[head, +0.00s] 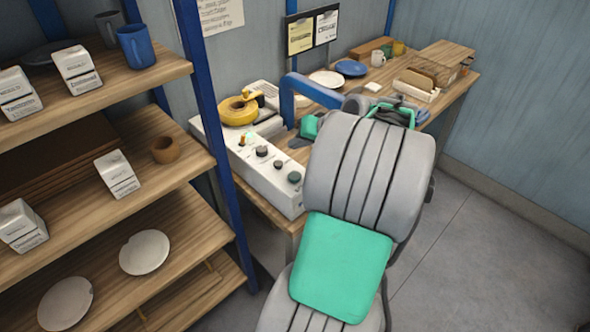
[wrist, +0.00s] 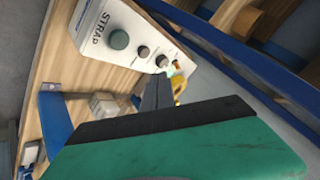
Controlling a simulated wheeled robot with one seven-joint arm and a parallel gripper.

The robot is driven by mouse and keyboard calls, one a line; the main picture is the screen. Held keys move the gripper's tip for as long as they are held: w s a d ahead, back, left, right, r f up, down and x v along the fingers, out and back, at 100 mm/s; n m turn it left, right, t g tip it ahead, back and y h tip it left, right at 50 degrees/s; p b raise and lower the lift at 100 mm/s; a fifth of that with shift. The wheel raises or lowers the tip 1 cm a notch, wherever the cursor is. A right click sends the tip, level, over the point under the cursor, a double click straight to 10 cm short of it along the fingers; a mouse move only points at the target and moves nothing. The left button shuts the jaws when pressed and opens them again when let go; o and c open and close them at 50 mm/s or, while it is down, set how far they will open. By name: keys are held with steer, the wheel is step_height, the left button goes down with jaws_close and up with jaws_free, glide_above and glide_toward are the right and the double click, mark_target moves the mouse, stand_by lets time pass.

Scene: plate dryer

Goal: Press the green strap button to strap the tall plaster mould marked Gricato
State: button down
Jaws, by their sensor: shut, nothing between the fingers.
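The strapping machine has a long white panel (head: 246,165) on the bench. The green strap button (head: 294,177) is at its near end, past two dark knobs. In the wrist view the green button (wrist: 118,39) sits beside the word STRAP, up and left of my gripper (wrist: 157,82). My gripper's dark fingers are shut and empty, apart from the button. In the head view my arm hides the fingers. A pale block (wrist: 103,104) stands near the blue arch (wrist: 60,125) in the wrist view. I cannot read any mark on it or tell whether it is Gricato.
A yellow strap roll (head: 238,110) is on the machine, near the blue arch (head: 311,90). A wooden shelf (head: 165,186) at left holds white labelled blocks, mugs and plates. A blue post (head: 208,100) stands between shelf and bench. Floor at right is clear.

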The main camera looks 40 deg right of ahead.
mark_target(297, 177)
stand_by(0.3)
step_height(297, 177, down, 9)
steer(key=b, duration=0.6)
steer(key=shift+r+b, duration=0.1)
steer(key=shift+b, duration=0.3)
stand_by(1.4)
steer(key=shift+f, duration=0.4)
steer(key=shift+f+b, duration=0.6)
steer(key=shift+b, duration=0.05)
stand_by(0.7)
steer(key=shift+r+p, duration=0.8)
steer(key=shift+r, duration=0.2)
steer(key=shift+r+p, duration=1.9)
steer(key=shift+r, duration=0.6)
